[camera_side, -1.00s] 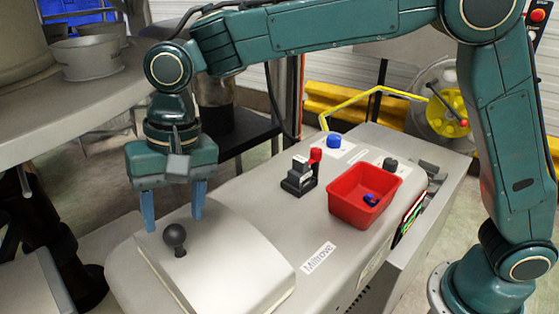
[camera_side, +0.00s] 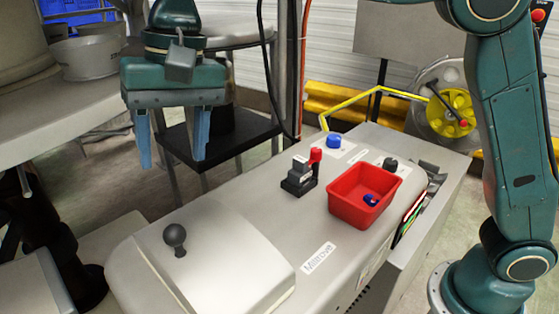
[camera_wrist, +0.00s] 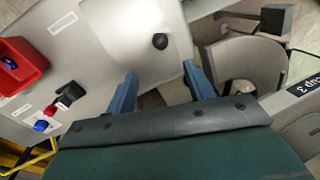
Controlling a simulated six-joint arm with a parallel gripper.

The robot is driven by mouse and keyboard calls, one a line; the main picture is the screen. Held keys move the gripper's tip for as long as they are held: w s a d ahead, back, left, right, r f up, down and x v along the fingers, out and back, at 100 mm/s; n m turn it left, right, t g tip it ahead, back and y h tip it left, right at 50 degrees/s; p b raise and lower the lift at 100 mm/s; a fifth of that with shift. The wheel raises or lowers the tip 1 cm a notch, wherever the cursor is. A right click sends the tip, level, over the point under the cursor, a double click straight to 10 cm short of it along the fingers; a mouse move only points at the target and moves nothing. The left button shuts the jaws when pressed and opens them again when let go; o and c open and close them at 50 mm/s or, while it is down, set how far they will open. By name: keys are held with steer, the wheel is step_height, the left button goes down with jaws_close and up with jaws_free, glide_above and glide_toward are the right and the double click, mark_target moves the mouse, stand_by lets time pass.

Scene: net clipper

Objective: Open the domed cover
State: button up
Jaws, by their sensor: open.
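The domed cover (camera_side: 225,262) is a pale curved lid at the near left end of the grey machine, and it lies closed. A dark ball knob (camera_side: 174,236) stands on its left part. In the wrist view the cover (camera_wrist: 125,28) is at the top, with its knob (camera_wrist: 160,41) ahead of the fingers. My gripper (camera_side: 171,164) is above and behind the cover in the side view, fingers pointing down. Its two blue fingers are wide apart with nothing between them. In the wrist view the fingers (camera_wrist: 161,84) are also apart, clear of the knob.
The grey machine top (camera_side: 290,222) carries a red bin (camera_side: 340,207) with small blue items, a black block with a red switch (camera_side: 302,176), a blue button (camera_side: 334,140) and a black knob (camera_side: 390,164). A yellow bar (camera_side: 350,101) rises behind. A black stand (camera_side: 225,140) is behind my gripper.

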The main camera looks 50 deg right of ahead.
steer(key=s+d+r+n+t, duration=0.1)
steer(key=s+d, duration=0.3)
steer(key=d, duration=0.4)
steer(key=s+d+r+t, duration=0.2)
steer(key=s+d, duration=0.2)
steer(key=d, duration=0.5)
steer(key=s+d+f+t+h, duration=0.1)
steer(key=s+d+f, duration=0.3)
steer(key=s+d, duration=0.2)
steer(key=s+d+f+n+t+h, duration=0.1)
steer(key=s+d+f, duration=0.4)
steer(key=s+d, duration=0.2)
steer(key=shift+s+d+f, duration=0.25)
stand_by(0.4)
